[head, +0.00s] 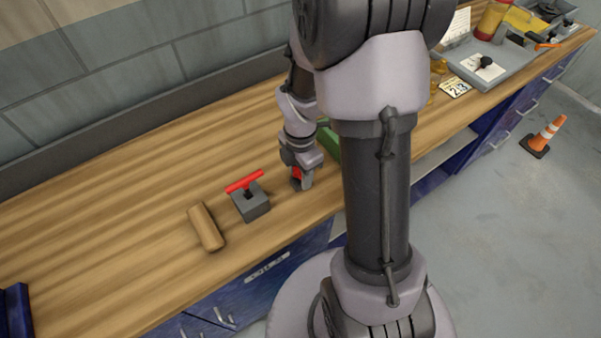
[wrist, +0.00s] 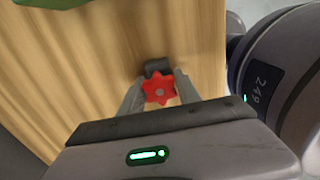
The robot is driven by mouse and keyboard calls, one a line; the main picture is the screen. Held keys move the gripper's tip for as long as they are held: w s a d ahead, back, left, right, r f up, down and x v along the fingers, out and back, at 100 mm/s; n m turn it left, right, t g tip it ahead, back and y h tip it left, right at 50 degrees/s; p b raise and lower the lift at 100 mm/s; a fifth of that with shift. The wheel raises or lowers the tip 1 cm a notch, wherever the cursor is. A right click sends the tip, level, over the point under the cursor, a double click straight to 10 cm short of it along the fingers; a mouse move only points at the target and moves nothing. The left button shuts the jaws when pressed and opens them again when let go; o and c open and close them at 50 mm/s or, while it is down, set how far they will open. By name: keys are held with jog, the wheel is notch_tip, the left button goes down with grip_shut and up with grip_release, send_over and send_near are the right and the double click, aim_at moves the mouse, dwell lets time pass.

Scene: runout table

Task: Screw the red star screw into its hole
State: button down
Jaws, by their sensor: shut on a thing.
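The red star screw (wrist: 159,88) sits between my gripper's fingertips in the wrist view, its star head facing the camera. My gripper (wrist: 158,92) is shut on it, one finger on each side. A small dark grey part (wrist: 157,66) shows just beyond the star head; whether it is the piece with the hole I cannot tell. In the head view my gripper (head: 301,181) is low over the wooden bench, with a bit of red showing at the fingers. The screw's shaft and the hole are hidden.
A grey block (head: 251,204) with a red T-handle (head: 244,181) stands left of my gripper, and a wooden block (head: 206,228) lies farther left. A green object (head: 329,142) is behind my gripper, partly hidden by my arm. The bench (head: 110,215) is clear at far left.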

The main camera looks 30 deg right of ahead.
notch_tip(320, 180, up, 3)
jog(key=shift+r+p, duration=0.15)
jog(key=shift+p, duration=0.55)
jog(key=s+d+b, duration=0.2)
jog(key=s, duration=0.5)
jog(key=s+d+b, duration=0.3)
jog(key=s, duration=0.5)
jog(key=shift+r, duration=0.4)
jog(key=shift+d, duration=0.1)
